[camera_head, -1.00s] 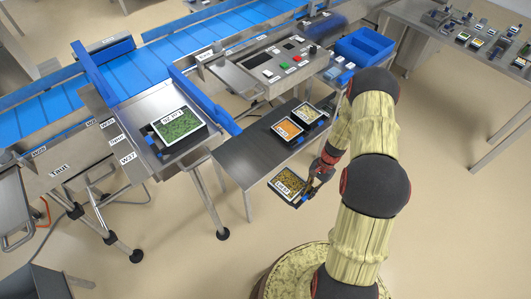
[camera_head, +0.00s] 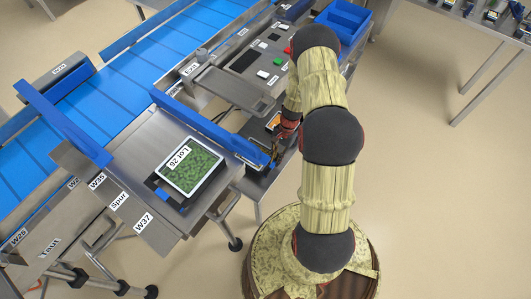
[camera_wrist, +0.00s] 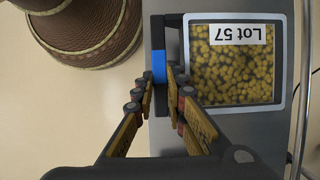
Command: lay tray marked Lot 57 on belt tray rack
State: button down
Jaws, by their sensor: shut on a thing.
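The tray marked Lot 57 (camera_wrist: 240,92) has a white rim and yellow round pieces, and fills the right of the wrist view. A dark edge with a blue part (camera_wrist: 158,62) runs along its left side. My gripper (camera_wrist: 172,72) is shut on the tray at this edge. In the head view my gripper (camera_head: 276,151) is beside the dark side table, and the Lot 57 tray is not clearly visible there. A metal shelf (camera_head: 142,140) beside the blue belt carries a green-filled tray marked Lot 26 (camera_head: 192,168); I cannot tell whether this shelf is the belt tray rack.
The blue belt (camera_head: 110,98) runs diagonally with raised blue side guards (camera_head: 210,128).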

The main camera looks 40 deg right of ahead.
jog(key=shift+f+b, duration=1.8)
jog(key=shift+f, duration=0.9)
jog(key=shift+a+r, duration=0.1)
jog(key=shift+r, duration=0.05)
jog(key=c, duration=1.9)
grip_release()
jog(key=shift+o, duration=0.8)
jog(key=c, duration=0.3)
